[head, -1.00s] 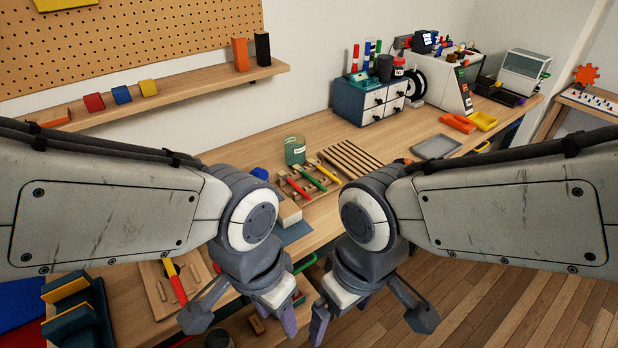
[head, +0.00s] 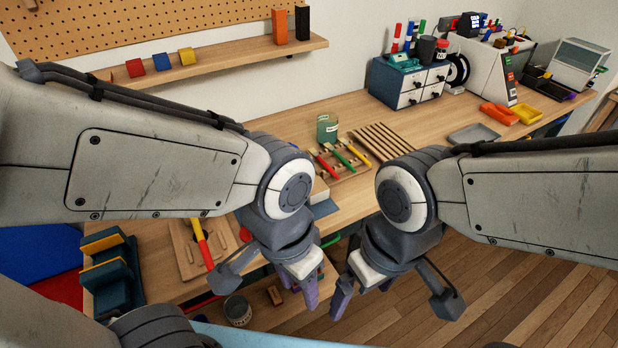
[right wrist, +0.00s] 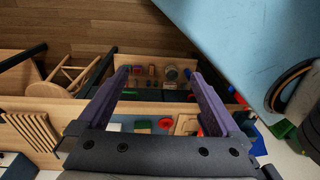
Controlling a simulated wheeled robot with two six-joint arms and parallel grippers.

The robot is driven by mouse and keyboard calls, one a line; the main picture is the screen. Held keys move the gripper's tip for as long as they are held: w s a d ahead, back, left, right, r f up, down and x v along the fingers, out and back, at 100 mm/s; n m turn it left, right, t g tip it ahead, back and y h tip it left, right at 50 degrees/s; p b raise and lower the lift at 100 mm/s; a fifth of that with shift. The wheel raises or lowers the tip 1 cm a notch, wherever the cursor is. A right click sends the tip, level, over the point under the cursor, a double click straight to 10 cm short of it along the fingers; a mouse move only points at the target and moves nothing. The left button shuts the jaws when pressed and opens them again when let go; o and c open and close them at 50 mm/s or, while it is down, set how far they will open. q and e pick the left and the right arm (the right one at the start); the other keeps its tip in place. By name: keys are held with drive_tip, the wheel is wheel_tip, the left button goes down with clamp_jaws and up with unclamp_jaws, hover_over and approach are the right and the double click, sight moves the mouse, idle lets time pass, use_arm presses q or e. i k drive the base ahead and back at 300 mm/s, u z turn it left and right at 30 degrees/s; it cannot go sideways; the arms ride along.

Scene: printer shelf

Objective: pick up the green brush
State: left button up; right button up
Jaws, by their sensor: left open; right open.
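The green brush (head: 346,158) lies on a small wooden rack (head: 350,177) on the workbench, between a red-handled brush (head: 328,169) and a yellow-handled one (head: 360,149). My left gripper (head: 304,291) is open, low in front of the bench's front edge in the head view, apart from the brush. My right gripper (head: 345,297) is beside it to the right, also in front of the bench and away from the brush. In the right wrist view its purple fingers (right wrist: 159,74) are spread with nothing held between them. The left fingers are partly hidden.
A blue drawer unit (head: 388,83) and grey tray (head: 473,134) are farther right. A board with another red-and-yellow tool (head: 202,243) lies left. Wooden floor (head: 500,280) is open at right.

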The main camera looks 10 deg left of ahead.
sight(327, 145)
drive_tip(key=z, duration=1.55)
drive_tip(key=i, duration=1.9)
drive_tip(key=u, duration=3.3)
